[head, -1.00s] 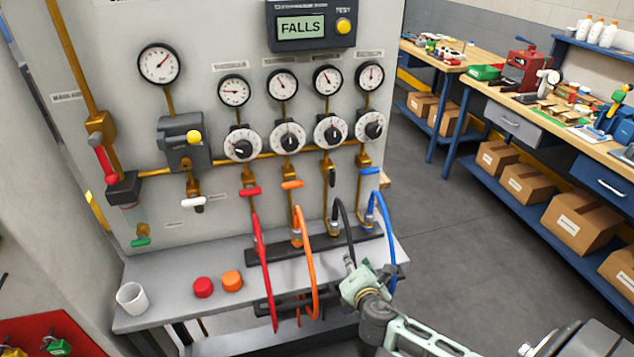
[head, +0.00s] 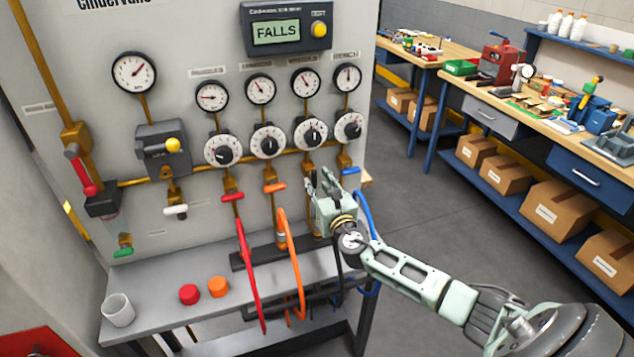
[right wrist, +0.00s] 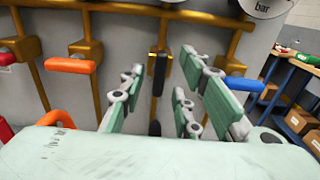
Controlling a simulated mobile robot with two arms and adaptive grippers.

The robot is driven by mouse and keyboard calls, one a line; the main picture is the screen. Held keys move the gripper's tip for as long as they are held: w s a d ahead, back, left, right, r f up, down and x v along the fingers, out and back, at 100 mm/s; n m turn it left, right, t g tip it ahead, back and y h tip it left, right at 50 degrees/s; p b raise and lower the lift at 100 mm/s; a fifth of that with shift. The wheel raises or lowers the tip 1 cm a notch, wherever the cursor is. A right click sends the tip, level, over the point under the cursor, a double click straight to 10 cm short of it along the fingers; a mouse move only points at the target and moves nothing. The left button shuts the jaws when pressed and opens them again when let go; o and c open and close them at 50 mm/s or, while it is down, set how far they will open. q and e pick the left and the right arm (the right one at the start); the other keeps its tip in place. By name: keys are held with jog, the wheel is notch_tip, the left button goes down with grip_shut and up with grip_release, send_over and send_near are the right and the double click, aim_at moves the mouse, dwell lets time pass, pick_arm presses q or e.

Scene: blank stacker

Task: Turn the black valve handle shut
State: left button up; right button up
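The black valve handle (right wrist: 161,74) hangs upright on its brass pipe in the right wrist view, in line with the pipe. In the head view my right gripper (head: 322,184) is open in front of the black valve's place and largely hides that handle. My left gripper is not in view.
The orange handle (head: 274,188) and red handle (head: 233,196) are left of my gripper, the blue handle (head: 350,171) close on its right. Hoses hang below over the grey shelf (head: 150,290).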

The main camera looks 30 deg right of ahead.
jog(key=shift+w+d, duration=0.1)
jog(key=shift+w, duration=0.4)
grip_shut()
